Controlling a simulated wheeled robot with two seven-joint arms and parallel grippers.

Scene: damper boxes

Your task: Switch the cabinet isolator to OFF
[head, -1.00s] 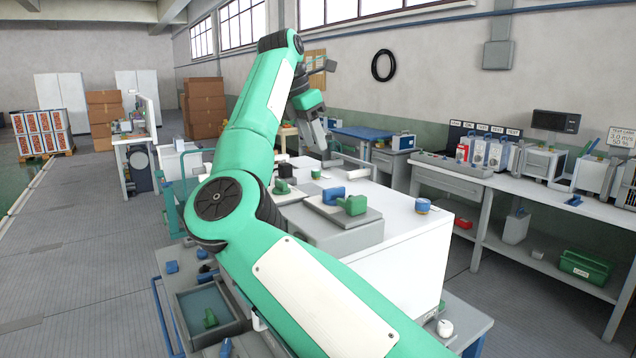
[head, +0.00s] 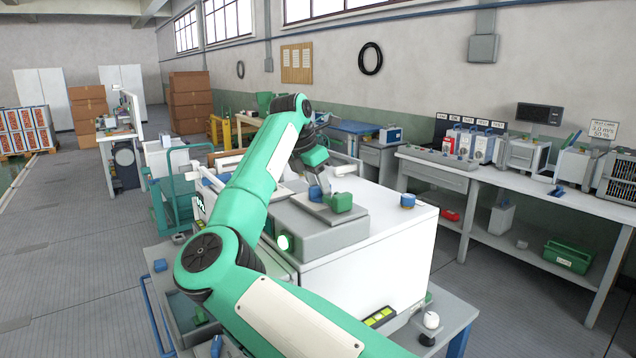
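A white cabinet (head: 375,262) stands in the middle of the head view with a grey box (head: 322,238) on its top. A flat grey plate on that box carries a green knob-like part (head: 341,203) and a blue one beside it. A round green lamp (head: 284,242) glows on the box's front. My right gripper (head: 320,190) points down just left of the green part; I cannot tell whether it touches anything or is open. I cannot tell which part is the isolator handle; my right arm hides some of the cabinet's front. My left gripper is not in view.
A blue cylinder (head: 408,200) stands on the cabinet top. A yellow-and-black label (head: 380,317), a white round part (head: 431,320) and a dark part lie low by the cabinet. A workbench (head: 530,180) with instruments runs along the right wall. Grey floor is open at left.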

